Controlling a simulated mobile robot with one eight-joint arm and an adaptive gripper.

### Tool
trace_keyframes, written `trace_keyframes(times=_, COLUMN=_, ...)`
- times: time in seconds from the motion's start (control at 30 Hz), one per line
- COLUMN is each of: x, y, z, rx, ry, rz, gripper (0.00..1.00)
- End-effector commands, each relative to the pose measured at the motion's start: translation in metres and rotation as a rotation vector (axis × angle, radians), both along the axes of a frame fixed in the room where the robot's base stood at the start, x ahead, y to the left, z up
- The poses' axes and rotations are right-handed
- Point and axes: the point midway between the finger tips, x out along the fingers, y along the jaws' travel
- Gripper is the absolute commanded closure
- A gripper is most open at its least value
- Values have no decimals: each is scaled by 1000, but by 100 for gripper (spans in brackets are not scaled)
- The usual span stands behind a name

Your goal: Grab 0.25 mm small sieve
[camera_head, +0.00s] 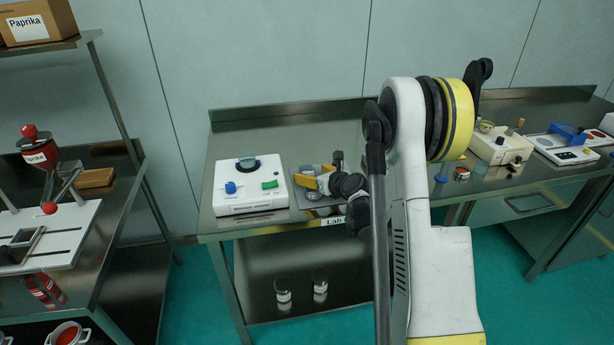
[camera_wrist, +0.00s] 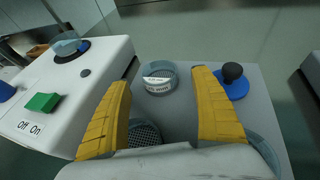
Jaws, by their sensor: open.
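In the wrist view, a round, clear-walled small sieve (camera_wrist: 158,84) with a white label stands on a grey tray (camera_wrist: 185,128). The label's print is too small to read surely. A second sieve with dark mesh (camera_wrist: 146,132) lies nearer, partly hidden by my left finger and palm. A third round piece (camera_wrist: 266,150) shows partly at the lower right. My gripper (camera_wrist: 161,77) is open, its yellow fingers pointing toward the labelled sieve, with nothing held. In the head view, my gripper (camera_head: 312,192) is over the tray, and the sieves are mostly hidden.
The white sieve machine (camera_head: 250,187) with blue and green controls stands just left of the tray. A blue piece with a black knob (camera_wrist: 233,80) is close to my right finger. Two jars (camera_head: 301,287) stand on the lower shelf. More devices (camera_head: 500,146) are at the right.

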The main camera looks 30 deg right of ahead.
Motion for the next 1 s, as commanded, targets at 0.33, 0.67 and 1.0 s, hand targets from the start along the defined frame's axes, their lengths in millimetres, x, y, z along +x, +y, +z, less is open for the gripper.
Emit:
trace_keyframes(times=0.33, x=28, y=1, z=-12, rx=1, ry=0, rz=1, gripper=26)
trace_keyframes(times=0.67, x=28, y=1, z=-12, rx=2, ry=0, rz=0, gripper=84)
trace_keyframes(times=1.0, x=28, y=1, z=-10, rx=2, ry=0, rz=0, gripper=84)
